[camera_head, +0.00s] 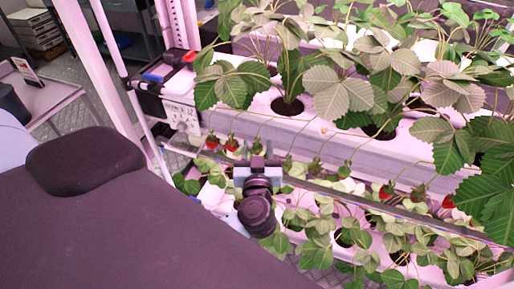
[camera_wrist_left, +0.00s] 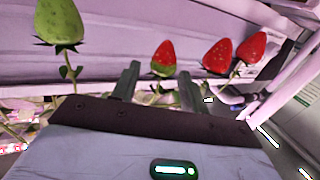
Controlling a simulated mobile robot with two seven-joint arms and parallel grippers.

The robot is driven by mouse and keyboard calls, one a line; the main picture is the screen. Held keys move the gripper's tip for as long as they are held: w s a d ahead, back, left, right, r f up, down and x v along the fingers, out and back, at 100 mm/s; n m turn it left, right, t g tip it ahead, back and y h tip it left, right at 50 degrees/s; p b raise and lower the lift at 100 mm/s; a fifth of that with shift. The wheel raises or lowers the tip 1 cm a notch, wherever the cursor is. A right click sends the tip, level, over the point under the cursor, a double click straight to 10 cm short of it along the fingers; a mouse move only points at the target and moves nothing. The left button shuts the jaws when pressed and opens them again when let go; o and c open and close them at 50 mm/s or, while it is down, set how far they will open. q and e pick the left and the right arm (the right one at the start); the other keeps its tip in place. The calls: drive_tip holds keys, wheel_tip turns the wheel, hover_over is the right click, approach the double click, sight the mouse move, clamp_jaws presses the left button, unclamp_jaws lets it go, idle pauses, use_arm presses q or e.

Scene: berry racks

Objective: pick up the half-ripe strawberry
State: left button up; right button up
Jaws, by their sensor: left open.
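The half-ripe strawberry (camera_wrist_left: 164,58), red with a green part near its stem end, shows in the left wrist view. It stands just beyond and between the two fingertips of my left gripper (camera_wrist_left: 160,74), which is open and empty. In the head view my left gripper (camera_head: 257,165) is in front of the upper planter's edge, below the hanging berries. I cannot make out the half-ripe berry clearly there.
A green strawberry (camera_wrist_left: 60,22) is at the left of the wrist view. Two red strawberries, one (camera_wrist_left: 217,56) and another (camera_wrist_left: 251,47), are close on the right. The upper white planter (camera_head: 350,155) runs behind, and a rail (camera_head: 400,211) crosses beside the gripper.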

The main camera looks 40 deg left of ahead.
use_arm(q)
drive_tip(key=shift+x, duration=0.85)
drive_tip(key=c, duration=0.6)
drive_tip(key=shift+c, duration=0.2)
